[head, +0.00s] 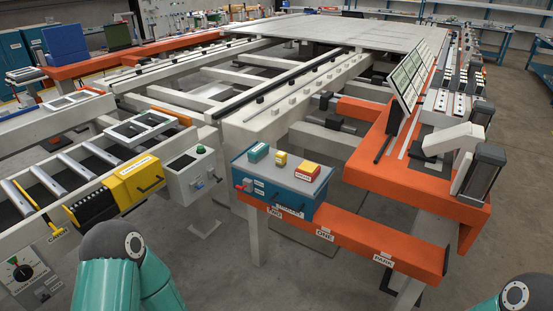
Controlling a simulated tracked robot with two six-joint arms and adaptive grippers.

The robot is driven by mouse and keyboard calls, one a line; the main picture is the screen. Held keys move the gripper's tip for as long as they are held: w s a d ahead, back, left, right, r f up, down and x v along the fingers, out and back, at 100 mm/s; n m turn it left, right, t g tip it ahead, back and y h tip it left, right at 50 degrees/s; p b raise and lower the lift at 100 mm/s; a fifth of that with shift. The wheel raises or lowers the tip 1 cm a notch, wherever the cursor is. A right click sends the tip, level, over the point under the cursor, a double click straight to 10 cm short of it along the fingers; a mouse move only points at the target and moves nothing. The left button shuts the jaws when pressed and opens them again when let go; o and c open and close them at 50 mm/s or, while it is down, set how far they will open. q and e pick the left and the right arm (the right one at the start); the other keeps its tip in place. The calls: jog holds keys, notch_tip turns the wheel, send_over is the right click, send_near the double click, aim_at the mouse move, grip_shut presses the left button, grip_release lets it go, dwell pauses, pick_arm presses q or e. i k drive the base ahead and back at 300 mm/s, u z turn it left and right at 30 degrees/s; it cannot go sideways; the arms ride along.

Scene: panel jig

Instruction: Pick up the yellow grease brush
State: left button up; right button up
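The yellow grease brush (35,205) is at the far left of the head view. It is a thin yellow handle lying slanted over the grey rail, with its lower end near a small tag (58,235) that is hard to read. It rests there and nothing grips it. My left arm's teal and dark grey links show at the bottom, to the right of the brush and apart from it in the picture. Only a link of my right arm shows at the bottom right corner. Neither gripper is in view.
A yellow box (138,180) and a grey button box (190,175) stand right of the brush. A control panel with a dial (22,273) sits below it. Metal rollers (45,180) lie beside it. A blue box (280,185) is mid-view on an orange beam (350,240).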

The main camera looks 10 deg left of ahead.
aim_at(281, 157)
jog(key=u, duration=0.25)
jog(key=i, duration=1.6)
jog(key=z, duration=0.35)
